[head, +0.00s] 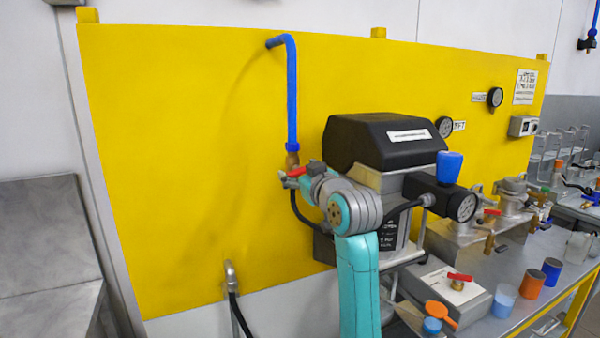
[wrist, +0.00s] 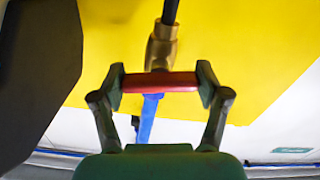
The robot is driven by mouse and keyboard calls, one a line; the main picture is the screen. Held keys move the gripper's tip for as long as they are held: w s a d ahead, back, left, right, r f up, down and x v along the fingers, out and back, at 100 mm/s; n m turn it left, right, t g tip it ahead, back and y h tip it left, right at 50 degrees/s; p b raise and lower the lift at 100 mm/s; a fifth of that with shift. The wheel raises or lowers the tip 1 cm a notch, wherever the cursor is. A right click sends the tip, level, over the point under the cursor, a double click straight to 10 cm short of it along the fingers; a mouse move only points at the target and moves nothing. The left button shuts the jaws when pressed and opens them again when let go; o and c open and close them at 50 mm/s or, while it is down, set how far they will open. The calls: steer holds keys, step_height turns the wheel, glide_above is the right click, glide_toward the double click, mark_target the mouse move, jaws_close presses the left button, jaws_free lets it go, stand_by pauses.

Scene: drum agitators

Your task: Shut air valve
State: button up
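The air valve is a brass body (wrist: 161,48) with a red handle (wrist: 160,82), joined to a blue pipe (wrist: 149,120) and a black hose (wrist: 171,10). In the head view the red handle (head: 297,172) shows at the lower end of the blue pipe (head: 292,100), in front of the yellow panel. My gripper (wrist: 160,84) has a finger pad at each end of the red handle, and both pads appear to touch it. In the head view my gripper (head: 292,180) is at the valve, partly hidden by my wrist. The handle lies crosswise to the pipe in the wrist view.
A black-topped agitator motor (head: 385,142) stands just right of my wrist; its dark side also fills the left of the wrist view (wrist: 40,70). The yellow panel (head: 190,150) is close behind. Cups and pots stand on the bench at right. Left of the valve is clear.

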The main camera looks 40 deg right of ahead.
steer(key=shift+m, duration=1.3)
steer(key=shift+c, duration=0.2)
steer(key=o, duration=1.2)
steer(key=shift+c, duration=0.2)
steer(key=v, duration=1.2)
